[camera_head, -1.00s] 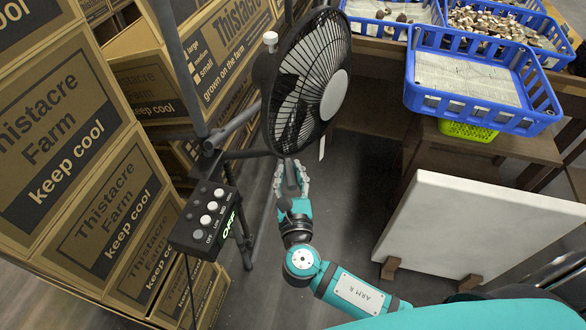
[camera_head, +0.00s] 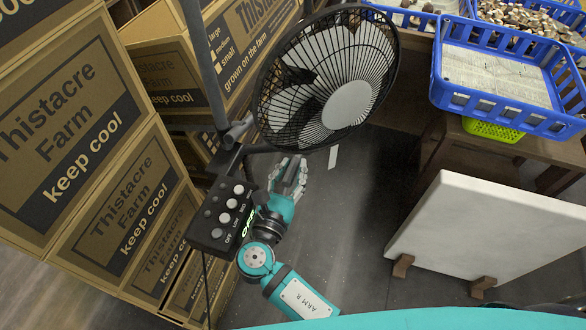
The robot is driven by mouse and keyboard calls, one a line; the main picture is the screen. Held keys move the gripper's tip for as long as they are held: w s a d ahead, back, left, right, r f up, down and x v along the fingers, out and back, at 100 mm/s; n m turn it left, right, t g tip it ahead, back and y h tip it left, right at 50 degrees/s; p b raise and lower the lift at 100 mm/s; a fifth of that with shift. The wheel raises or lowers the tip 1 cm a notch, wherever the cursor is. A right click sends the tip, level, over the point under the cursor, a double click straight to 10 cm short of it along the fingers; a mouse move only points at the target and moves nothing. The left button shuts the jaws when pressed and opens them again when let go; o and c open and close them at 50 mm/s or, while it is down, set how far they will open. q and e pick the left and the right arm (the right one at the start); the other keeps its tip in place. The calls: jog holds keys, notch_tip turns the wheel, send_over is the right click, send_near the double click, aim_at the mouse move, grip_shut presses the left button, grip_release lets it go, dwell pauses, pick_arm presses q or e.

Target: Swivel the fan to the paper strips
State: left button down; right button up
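The black fan (camera_head: 346,104) stands at the middle top, on a dark metal stand. Its round grille faces toward me and to the lower right. A narrow white strip (camera_head: 333,157) shows just below its rim; I cannot tell what it is fixed to. My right gripper (camera_head: 292,172) is just under the fan's lower rim, with its fingers pointing up. Something dark grey lies between the fingers, and I cannot tell whether they grip it. No other paper strips can be made out for sure. My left gripper is out of view.
A black control box (camera_head: 209,215) with white knobs and a green OFF label is beside my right wrist. Stacked cartons (camera_head: 75,130) fill the left. A blue crate (camera_head: 497,115) is at upper right. A white panel (camera_head: 490,230) stands at right. Grey floor lies between.

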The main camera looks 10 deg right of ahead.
jog(key=shift+o, duration=1.4)
jog(key=shift+s, duration=0.1)
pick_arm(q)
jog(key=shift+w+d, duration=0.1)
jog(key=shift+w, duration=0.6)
pick_arm(e)
jog(key=v, duration=1.1)
jog(key=shift+s+a, duration=0.25)
jog(key=shift+s, duration=0.1)
